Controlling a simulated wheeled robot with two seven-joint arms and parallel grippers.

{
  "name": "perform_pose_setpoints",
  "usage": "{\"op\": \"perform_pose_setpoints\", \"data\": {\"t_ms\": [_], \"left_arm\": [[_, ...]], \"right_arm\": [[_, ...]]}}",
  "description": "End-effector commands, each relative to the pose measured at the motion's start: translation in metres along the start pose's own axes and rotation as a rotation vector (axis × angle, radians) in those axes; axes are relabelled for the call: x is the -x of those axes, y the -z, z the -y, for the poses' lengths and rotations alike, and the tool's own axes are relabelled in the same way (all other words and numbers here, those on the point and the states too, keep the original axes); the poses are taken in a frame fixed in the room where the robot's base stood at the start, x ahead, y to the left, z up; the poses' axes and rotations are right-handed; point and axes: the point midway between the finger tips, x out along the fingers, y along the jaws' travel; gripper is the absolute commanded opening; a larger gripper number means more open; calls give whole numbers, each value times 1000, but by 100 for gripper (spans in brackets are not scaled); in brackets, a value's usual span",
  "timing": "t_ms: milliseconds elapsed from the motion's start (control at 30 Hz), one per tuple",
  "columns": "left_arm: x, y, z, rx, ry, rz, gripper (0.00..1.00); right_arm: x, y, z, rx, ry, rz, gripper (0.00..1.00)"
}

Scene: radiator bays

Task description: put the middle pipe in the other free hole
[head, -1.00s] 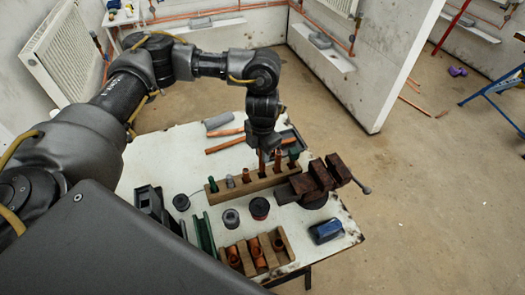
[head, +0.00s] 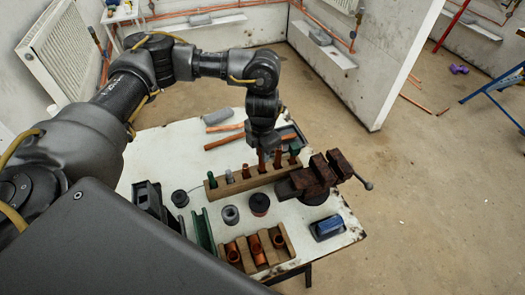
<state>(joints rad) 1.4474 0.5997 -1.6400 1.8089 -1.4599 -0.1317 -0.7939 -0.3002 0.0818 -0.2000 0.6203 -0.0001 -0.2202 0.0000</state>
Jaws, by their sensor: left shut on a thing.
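A wooden block with a row of holes (head: 236,188) stands on the white workbench. Several short upright pieces stand along it: a green one (head: 212,181) at the left end, a grey one (head: 229,177), a short copper one (head: 246,171) and a taller copper one (head: 277,158) to the right. My left gripper (head: 264,150) points down over the block, shut on a copper pipe (head: 262,162) between those two copper pieces. The fingers are small and dark; I cannot tell whether the pipe's lower end sits in a hole. My right gripper is out of view.
A rusty vise (head: 320,178) stands close to the block's right end. In front are dark and grey spools (head: 259,204), a wooden tray of copper fittings (head: 287,245) and a blue object (head: 328,227). Loose copper pipes (head: 224,141) lie behind the block.

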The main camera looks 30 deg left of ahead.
Motion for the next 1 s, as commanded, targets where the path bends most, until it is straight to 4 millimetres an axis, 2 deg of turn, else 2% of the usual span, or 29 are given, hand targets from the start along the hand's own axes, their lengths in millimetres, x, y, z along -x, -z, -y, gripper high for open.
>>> {"op": "perform_pose_setpoints", "data": {"t_ms": [233,700,1000], "left_arm": [[-11,0,0,1,1,-1,0],[-13,-1,0,0,0,0,0],[-29,-1,0,0,0,0,0]], "right_arm": [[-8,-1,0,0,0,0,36],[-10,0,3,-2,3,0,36],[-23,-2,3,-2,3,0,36]]}}
